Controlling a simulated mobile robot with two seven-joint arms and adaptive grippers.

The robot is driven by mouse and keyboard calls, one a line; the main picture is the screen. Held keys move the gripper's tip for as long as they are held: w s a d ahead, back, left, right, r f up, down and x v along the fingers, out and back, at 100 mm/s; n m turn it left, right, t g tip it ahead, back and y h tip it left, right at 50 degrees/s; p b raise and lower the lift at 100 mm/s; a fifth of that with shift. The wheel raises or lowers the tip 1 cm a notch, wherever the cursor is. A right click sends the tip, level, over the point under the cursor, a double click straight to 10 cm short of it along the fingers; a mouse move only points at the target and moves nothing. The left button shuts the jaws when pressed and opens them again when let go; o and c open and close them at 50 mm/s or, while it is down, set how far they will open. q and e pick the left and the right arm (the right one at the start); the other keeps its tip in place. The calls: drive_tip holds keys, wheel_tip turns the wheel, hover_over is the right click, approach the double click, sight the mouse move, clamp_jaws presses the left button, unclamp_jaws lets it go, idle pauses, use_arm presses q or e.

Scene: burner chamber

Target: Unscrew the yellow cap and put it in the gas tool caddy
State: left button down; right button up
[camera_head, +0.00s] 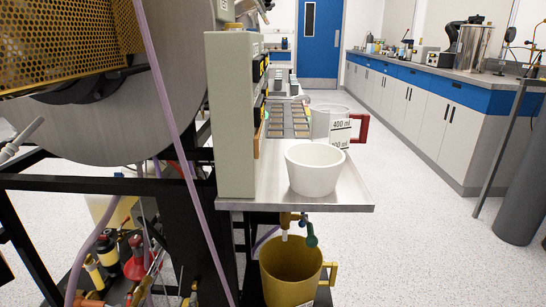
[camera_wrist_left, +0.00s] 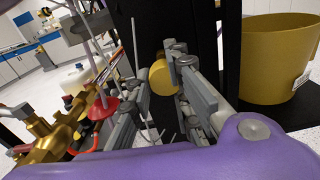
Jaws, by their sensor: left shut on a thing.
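The yellow cap (camera_wrist_left: 161,78) shows in the left wrist view as a round mustard-yellow piece at the fingertips of my left gripper (camera_wrist_left: 153,88). The grey fingers stand on both sides of it, and the right finger covers part of its edge. My left gripper is shut on it. I cannot tell whether the cap is free of its thread. My left gripper cannot be made out in the head view, and my right gripper is not in view. I cannot surely tell which thing is the gas tool caddy.
A mustard bucket (camera_head: 290,282) with a handle stands below the steel shelf (camera_head: 343,196); it also shows in the left wrist view (camera_wrist_left: 275,62). A white bowl (camera_head: 314,170) and a measuring jug (camera_head: 331,124) stand on the shelf. Brass fittings (camera_wrist_left: 52,133) and a black frame crowd the left.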

use_arm(q)
drive_tip(key=shift+s, duration=0.6)
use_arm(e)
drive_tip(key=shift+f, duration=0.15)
use_arm(q)
drive_tip(key=m+p, duration=0.2)
drive_tip(key=m, duration=0.4)
drive_tip(key=r+m+p, duration=0.1)
drive_tip(key=m+p, duration=0.1)
drive_tip(key=m, duration=0.3)
drive_tip(key=m+p, duration=0.3)
drive_tip(key=m, duration=0.3)
drive_tip(key=shift+r+m, duration=0.3)
drive_tip(key=shift+d+m+p, duration=0.1)
drive_tip(key=shift+m+p, duration=0.3)
drive_tip(key=shift+m, duration=0.3)
drive_tip(key=shift+f+m, duration=0.3)
drive_tip(key=shift+m, duration=0.3)
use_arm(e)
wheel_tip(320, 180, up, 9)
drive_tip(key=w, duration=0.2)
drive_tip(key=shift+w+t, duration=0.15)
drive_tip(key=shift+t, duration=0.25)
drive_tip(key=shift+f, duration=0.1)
